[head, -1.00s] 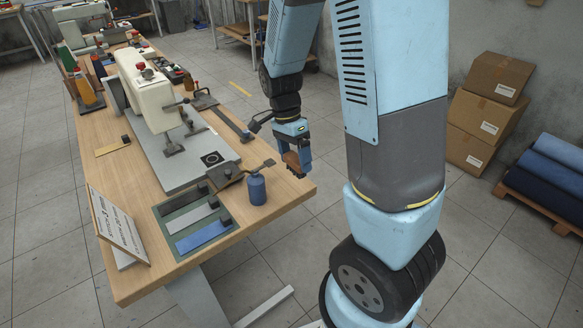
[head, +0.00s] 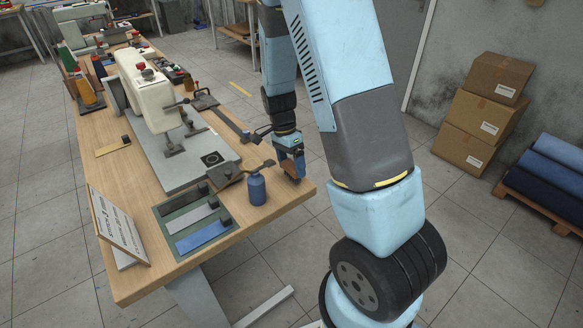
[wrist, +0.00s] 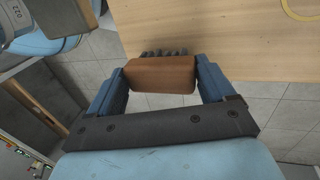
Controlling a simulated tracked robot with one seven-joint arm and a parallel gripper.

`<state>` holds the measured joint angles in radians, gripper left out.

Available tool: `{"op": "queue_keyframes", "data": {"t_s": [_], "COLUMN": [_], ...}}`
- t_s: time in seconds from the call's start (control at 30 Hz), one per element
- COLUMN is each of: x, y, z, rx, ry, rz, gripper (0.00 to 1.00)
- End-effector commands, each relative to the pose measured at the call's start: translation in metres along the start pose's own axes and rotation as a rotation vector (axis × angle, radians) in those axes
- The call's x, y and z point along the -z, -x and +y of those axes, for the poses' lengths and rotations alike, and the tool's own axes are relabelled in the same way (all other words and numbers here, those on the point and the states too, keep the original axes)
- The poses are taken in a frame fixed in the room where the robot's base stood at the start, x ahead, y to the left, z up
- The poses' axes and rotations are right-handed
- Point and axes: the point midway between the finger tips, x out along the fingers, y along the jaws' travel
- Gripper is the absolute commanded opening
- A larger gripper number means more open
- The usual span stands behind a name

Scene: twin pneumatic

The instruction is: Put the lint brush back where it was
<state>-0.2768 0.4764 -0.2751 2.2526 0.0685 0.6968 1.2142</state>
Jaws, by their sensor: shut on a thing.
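The lint brush (wrist: 160,74) is a brown block with dark bristles along its far side. My gripper (head: 291,168) is shut on it, with one blue finger at each end of the block in the wrist view. In the head view the gripper is at the right edge of the wooden table (head: 278,196), right of the blue bottle, and the brush is mostly hidden by the fingers. In the wrist view the table's edge (wrist: 225,40) lies just beyond the brush. I cannot tell whether the brush touches the table.
A blue bottle (head: 256,189) stands near the table's right corner. A green tray (head: 168,208) with several flat pieces and a sign (head: 117,225) are at the front. A white sewing machine (head: 150,98) on a grey plate stands behind. Stacked boxes (head: 484,111) are off to the right.

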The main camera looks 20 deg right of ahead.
Motion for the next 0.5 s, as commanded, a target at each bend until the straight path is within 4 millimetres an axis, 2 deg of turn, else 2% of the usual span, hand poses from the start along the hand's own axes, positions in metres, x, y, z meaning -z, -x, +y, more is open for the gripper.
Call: {"op": "queue_keyframes", "data": {"t_s": [0.13,0.47,0.5], "x": [-0.0004,-0.0006,-0.0006], "y": [-0.0132,-0.015,-0.0146], "z": [-0.0038,-0.0046,-0.0046], "rx": [-0.001,0.001,0.001], "ry": [0.0,0.0,0.001], "rz": [0.0,0.0,0.0], "gripper": [0.34,0.34,0.86]}}
